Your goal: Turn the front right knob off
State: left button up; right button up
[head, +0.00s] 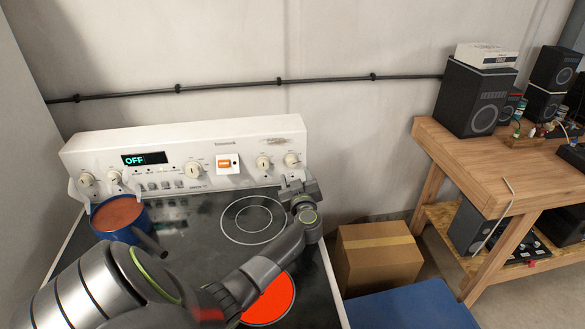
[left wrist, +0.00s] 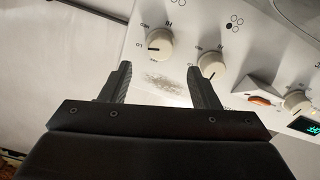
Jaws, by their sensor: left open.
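The stove's white back panel (head: 228,149) has two knobs at its right end: an outer knob (head: 292,159) and an inner knob (head: 263,162). The front right burner (head: 268,300) glows red. My left gripper (head: 300,188) is open and empty, just in front of the outer knob. In the left wrist view, turned about upside down, the outer knob (left wrist: 159,44) lies just beyond the gap between my fingertips (left wrist: 158,72), apart from them. Its dark mark points left. The inner knob (left wrist: 211,65) is close to the right fingertip. My right gripper is not in view.
A blue pot (head: 117,218) stands at the back left of the stove. The back right burner (head: 253,219) is dark and bare. A cardboard box (head: 377,258) is on the floor right of the stove. A wooden workbench (head: 497,166) with speakers stands farther right.

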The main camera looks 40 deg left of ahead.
aim_at(292, 163)
pick_arm(q)
jog(key=x, duration=0.5)
jog(key=shift+w+a+f, duration=0.1)
jog(key=shift+f, duration=0.1)
jog(key=shift+w+a+r, duration=0.1)
jog(key=shift+w+a, duration=0.1)
jog(key=shift+a, duration=0.05)
jog(key=shift+a, duration=0.1)
jog(key=shift+c, duration=0.3)
jog(key=c, duration=0.9)
